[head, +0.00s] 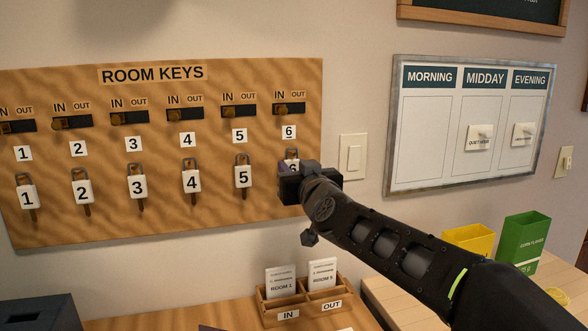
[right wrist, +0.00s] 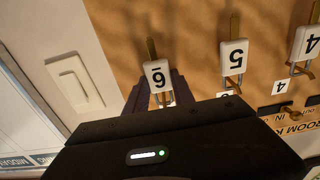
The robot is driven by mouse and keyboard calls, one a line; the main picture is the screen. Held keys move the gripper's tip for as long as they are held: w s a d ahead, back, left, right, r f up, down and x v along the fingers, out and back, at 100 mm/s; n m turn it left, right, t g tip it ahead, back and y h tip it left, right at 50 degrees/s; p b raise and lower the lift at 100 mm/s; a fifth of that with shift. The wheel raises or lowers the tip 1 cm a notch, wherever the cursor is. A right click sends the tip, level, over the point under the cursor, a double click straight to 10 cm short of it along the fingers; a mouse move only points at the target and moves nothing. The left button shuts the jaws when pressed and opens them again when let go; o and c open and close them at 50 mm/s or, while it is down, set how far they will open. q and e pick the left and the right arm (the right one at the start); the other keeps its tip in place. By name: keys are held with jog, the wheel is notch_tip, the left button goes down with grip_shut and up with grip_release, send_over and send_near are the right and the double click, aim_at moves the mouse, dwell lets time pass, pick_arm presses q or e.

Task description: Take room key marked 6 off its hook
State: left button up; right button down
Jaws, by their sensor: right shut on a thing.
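The room key marked 6 has a white tag, seen upside down in the right wrist view (right wrist: 157,74). In the head view only a small part of its tag (head: 292,164) shows above my right gripper (head: 297,180). The right gripper, also in the right wrist view (right wrist: 155,92), is at the board with a dark finger on each side of the key 6 tag, shut on it. The key is still at its place under the number 6 label (head: 289,132). Its hook is mostly hidden by the gripper. My left gripper is not in view.
The key marked 5 (head: 243,176) hangs close by on the wooden key board (head: 150,220), with several other keys further left. A light switch (head: 354,158) is to the right. Below stands a wooden card holder (head: 264,308); yellow (head: 470,239) and green (head: 526,241) boxes stand lower right.

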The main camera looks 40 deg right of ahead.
jog(key=shift+r+p, duration=0.3)
jog(key=shift+r, duration=0.05)
jog(key=shift+s, duration=0.2)
jog(key=shift+b+v, duration=0.4)
jog(key=shift+v, duration=1.95)
jog(key=shift+a, duration=0.1)
jog(key=shift+b+v, duration=0.45)
jog(key=shift+v, duration=2.55)
